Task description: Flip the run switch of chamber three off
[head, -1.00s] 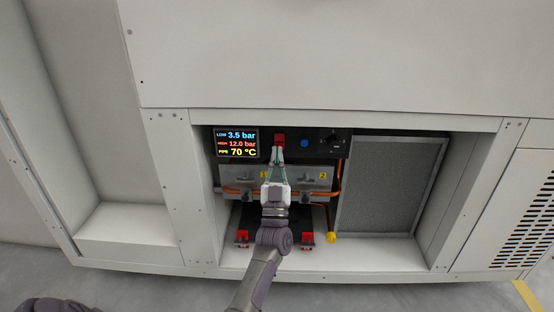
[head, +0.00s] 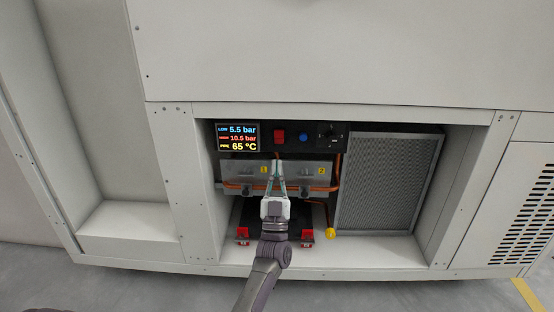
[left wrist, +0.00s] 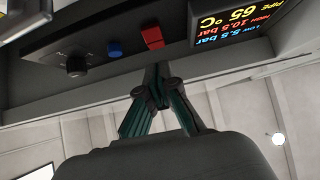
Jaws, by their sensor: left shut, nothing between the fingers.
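The red run switch (head: 280,137) sits on the black control panel, between the display (head: 237,138) and a blue button (head: 304,138). In the left wrist view the switch (left wrist: 153,38) shows upside down, just beyond the fingertips. My left gripper (head: 278,162) is shut and empty. Its tips are below the switch and apart from it, in front of the valve bracket. The display reads 5.5 bar low, 10.5 bar high and pipe 65 °C. My right gripper is not in view.
A black knob (head: 331,134) is at the panel's right end. Below are a grey bracket labelled 1 and 2 (head: 306,174), copper pipes and a yellow cap (head: 331,233). A grey filter (head: 392,185) stands right. White frame walls surround the recess.

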